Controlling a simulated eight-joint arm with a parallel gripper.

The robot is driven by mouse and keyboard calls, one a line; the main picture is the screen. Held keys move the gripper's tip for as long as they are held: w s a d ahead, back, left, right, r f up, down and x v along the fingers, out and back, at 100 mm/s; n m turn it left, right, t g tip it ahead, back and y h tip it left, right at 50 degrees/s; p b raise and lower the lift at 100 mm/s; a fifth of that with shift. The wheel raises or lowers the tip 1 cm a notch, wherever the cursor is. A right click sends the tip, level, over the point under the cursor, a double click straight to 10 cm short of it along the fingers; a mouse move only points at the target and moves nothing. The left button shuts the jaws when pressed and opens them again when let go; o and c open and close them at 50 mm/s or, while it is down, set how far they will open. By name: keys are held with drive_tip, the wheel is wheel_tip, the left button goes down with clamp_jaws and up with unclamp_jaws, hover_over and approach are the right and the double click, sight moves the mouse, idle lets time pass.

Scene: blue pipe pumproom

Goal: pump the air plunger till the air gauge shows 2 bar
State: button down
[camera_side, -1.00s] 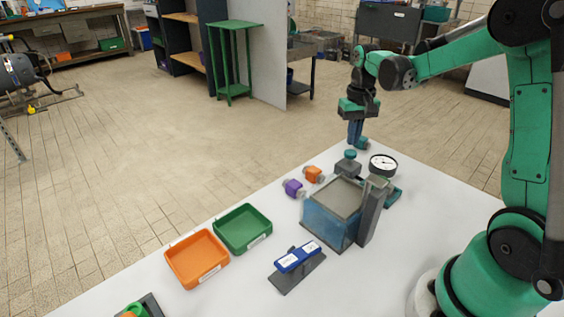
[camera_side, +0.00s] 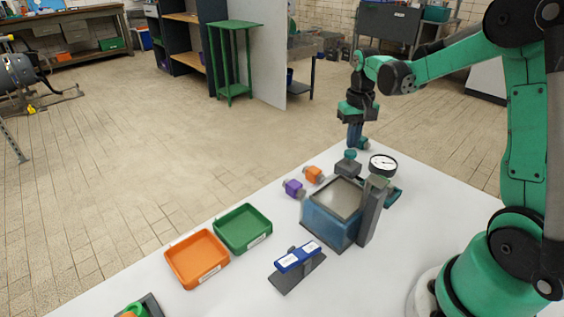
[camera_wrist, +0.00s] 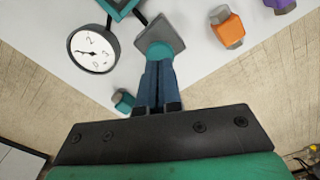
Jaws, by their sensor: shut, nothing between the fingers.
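The air plunger's teal knob (camera_side: 350,155) sits on a dark grey block (camera_side: 347,168) at the table's far corner. My gripper (camera_side: 354,144) is shut and empty, pointing down at the knob. In the wrist view its blue fingertips (camera_wrist: 158,64) overlap the knob (camera_wrist: 157,49); I cannot tell whether they touch it. The round white air gauge (camera_side: 383,164) stands just right of the block. It also shows in the wrist view (camera_wrist: 93,48), with digits and a dark needle too small to read surely.
A blue-sided tank (camera_side: 332,216) and dark grey post (camera_side: 373,212) stand nearer the camera. Orange (camera_side: 314,174) and purple (camera_side: 293,188) fittings lie left of the block. A teal-capped part (camera_wrist: 123,101) is close beside my fingers. Green (camera_side: 243,229) and orange (camera_side: 197,259) trays lie front left.

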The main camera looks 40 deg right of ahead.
drive_tip(key=shift+f, duration=0.9)
idle(7.1)
